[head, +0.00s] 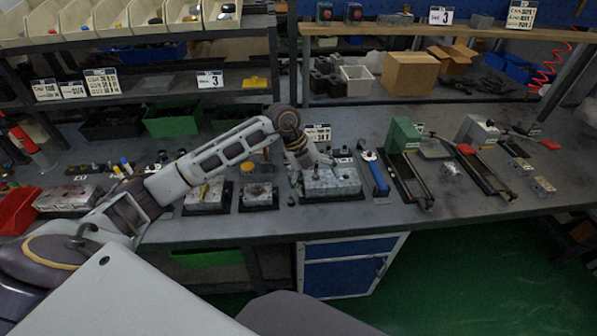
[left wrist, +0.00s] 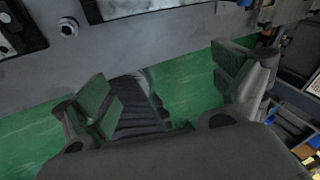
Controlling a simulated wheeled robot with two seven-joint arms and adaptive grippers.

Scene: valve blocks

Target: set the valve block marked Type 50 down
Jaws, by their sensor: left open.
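Several grey metal valve blocks sit on black mats along the front of the bench. My left gripper (head: 322,160) shows over the left part of the largest block. In the left wrist view my left gripper (left wrist: 165,88) is open, with nothing between its fingers. A pale block (left wrist: 130,6) on a dark mat is cut off at the top there. My right gripper is out of view.
A card (head: 317,132) stands behind the block. A red bin (head: 18,211) is at far left. Bare bench (head: 340,222) runs along the front edge.

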